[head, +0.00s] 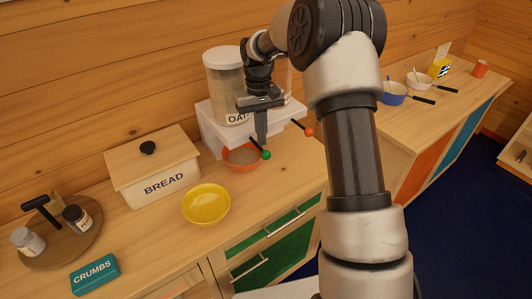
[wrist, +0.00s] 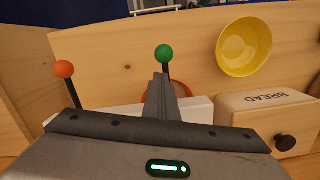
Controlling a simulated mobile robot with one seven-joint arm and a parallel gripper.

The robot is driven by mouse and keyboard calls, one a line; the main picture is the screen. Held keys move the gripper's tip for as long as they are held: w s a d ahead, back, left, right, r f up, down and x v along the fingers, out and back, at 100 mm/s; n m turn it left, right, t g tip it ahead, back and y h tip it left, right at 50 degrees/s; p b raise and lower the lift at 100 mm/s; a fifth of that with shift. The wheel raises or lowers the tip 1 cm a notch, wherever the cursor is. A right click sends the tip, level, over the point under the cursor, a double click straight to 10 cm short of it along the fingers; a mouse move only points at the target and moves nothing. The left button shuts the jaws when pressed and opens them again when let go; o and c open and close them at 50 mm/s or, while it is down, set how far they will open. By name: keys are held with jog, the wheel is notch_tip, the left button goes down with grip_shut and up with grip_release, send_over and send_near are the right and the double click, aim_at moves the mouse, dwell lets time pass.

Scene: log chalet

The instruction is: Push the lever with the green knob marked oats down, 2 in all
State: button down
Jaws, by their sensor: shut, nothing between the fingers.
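The lever with the green knob (head: 266,155) sticks out from the front of the white dispenser (head: 209,122), angled downward in the head view. The green knob also shows in the wrist view (wrist: 163,53), just beyond my fingertips. My gripper (head: 262,142) is shut and empty, pointing down close to the lever; I cannot tell whether it touches. A clear canister (head: 225,75) marked "OA…" stands on the dispenser, its label partly hidden. An orange bowl (head: 231,163) with brownish grain sits below. A second lever has an orange knob (head: 309,132), to the right.
A yellow bowl (head: 206,204) and a bread box (head: 150,175) stand left of the dispenser. A teal crumbs box (head: 94,275) and a round tray with jars (head: 85,240) are further left. Blue (head: 394,93) and white (head: 417,79) pans stand on the right counter.

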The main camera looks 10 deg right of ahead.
notch_tip(320, 180, up, 15)
jog(key=w, duration=0.1)
jog(key=shift+w, duration=0.2)
jog(key=shift+a, duration=0.1)
dwell(0.9)
jog(key=s+f+b, duration=0.3)
jog(key=s+f, duration=0.1)
jog(key=f, duration=0.3)
jog(key=shift+d+f, duration=0.2)
jog(key=shift+f, duration=0.1)
